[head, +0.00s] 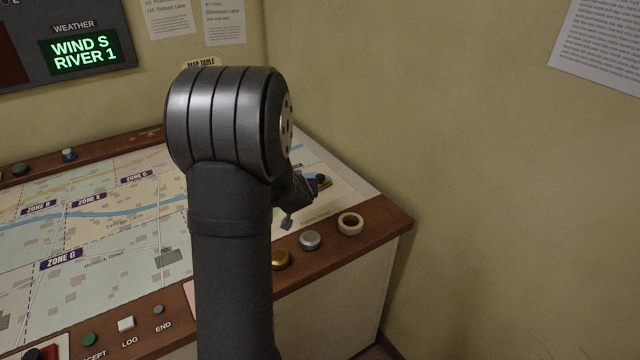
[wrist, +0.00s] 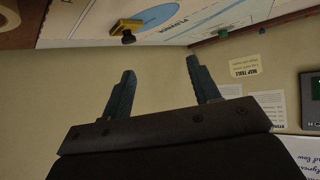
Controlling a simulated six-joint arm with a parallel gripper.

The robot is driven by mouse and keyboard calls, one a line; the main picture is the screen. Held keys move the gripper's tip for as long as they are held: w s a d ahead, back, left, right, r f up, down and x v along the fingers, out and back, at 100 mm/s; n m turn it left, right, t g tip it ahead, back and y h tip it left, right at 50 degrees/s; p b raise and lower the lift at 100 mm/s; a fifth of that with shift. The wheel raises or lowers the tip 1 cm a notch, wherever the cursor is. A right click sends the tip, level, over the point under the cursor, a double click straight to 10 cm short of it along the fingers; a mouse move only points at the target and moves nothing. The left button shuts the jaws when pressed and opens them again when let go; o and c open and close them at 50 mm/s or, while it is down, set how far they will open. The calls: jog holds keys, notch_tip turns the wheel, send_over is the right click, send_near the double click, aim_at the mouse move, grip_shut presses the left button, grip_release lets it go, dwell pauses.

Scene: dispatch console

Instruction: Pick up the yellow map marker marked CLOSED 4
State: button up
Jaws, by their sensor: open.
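A yellow map marker (head: 325,184) with a dark knob lies on the map at the right end of the table, just right of my gripper (head: 297,203). The same yellow marker (wrist: 122,25) shows near the top of the wrist view, on the pale map, beyond the fingertips. Its lettering is not legible in either view. My gripper (wrist: 161,68) is open, with its two fingers apart and nothing between them. In the head view my arm hides part of the gripper and the middle of the map.
The map table's wooden rim (head: 385,222) carries a tape roll (head: 350,223), a silver button (head: 310,240) and a gold button (head: 280,259). Walls stand close behind and to the right. A red button (head: 40,352) sits at the front left.

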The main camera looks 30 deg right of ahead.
jog(key=s+d+h, duration=0.1)
jog(key=s+d, duration=0.3)
jog(key=d, duration=0.1)
send_near(321, 176)
jog(key=shift+w+d+f+m, duration=0.3)
jog(key=shift+w+d+f, duration=0.1)
jog(key=shift+w+f, duration=0.25)
jog(key=shift+x, duration=2.8)
jog(key=shift+w+a, duration=0.1)
jog(key=shift+w, duration=0.05)
jog(key=shift+r, duration=0.1)
jog(key=c, duration=1.1)
jog(key=shift+r, duration=0.1)
